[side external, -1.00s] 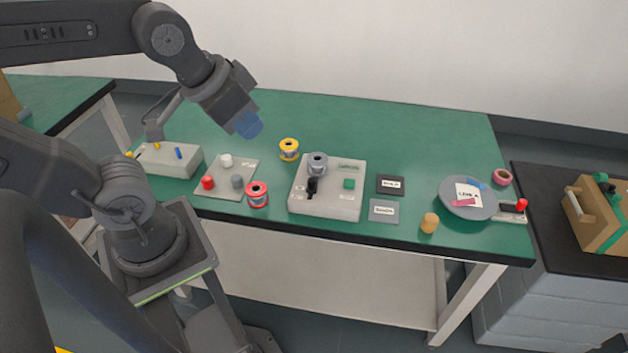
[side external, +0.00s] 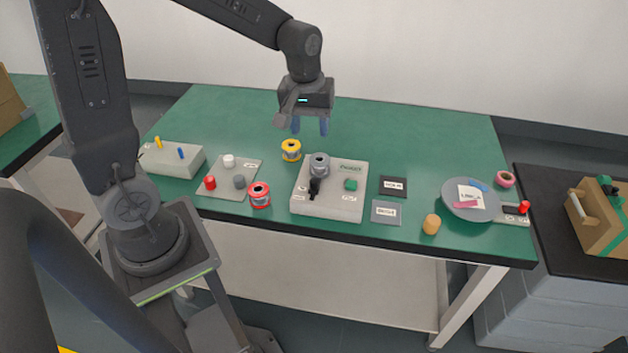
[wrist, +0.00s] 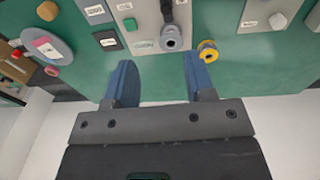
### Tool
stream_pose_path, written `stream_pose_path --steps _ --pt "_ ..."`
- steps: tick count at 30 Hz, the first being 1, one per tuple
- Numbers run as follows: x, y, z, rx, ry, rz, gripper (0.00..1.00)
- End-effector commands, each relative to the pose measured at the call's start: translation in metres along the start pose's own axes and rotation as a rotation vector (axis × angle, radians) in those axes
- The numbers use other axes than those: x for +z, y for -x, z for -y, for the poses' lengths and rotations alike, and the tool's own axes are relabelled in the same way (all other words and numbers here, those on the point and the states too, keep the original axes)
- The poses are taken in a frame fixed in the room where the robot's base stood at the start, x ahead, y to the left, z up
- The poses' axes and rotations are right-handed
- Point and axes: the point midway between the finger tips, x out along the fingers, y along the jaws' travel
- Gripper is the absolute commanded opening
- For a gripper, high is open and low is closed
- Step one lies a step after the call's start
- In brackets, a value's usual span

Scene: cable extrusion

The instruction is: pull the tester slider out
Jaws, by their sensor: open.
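The tester (side external: 328,205) is a light grey box near the middle of the green table. A black slider handle (side external: 314,186) stands at the left of its top, and a green button (side external: 351,185) sits at its right. A grey spool (side external: 319,164) stands at the tester's back edge, behind the slider. My gripper (side external: 310,126) is open and empty, pointing down above the table behind the tester. In the wrist view its two blue fingers (wrist: 160,80) are spread apart, with the grey spool (wrist: 171,40) ahead of them and the slider (wrist: 167,10) partly cut off at the top.
A yellow spool (side external: 291,150) stands left of the tester's back, and a red spool (side external: 259,195) stands at its left. Dark and grey label plates (side external: 393,187) lie to its right. A round grey plate (side external: 468,213) is farther right. The back of the table is clear.

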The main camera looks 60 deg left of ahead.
Motion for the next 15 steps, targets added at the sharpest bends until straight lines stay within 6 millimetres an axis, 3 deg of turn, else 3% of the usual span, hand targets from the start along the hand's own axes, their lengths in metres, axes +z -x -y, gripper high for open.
stream_pose_path --steps 1,4,15 --pt "-0.009 -0.016 0.0 -0.02 0.051 0.027 0.5" --pt "-0.021 -0.036 0.0 -0.046 0.133 0.057 0.5" --pt "-0.027 -0.073 0.003 -0.068 0.2 0.081 0.5"
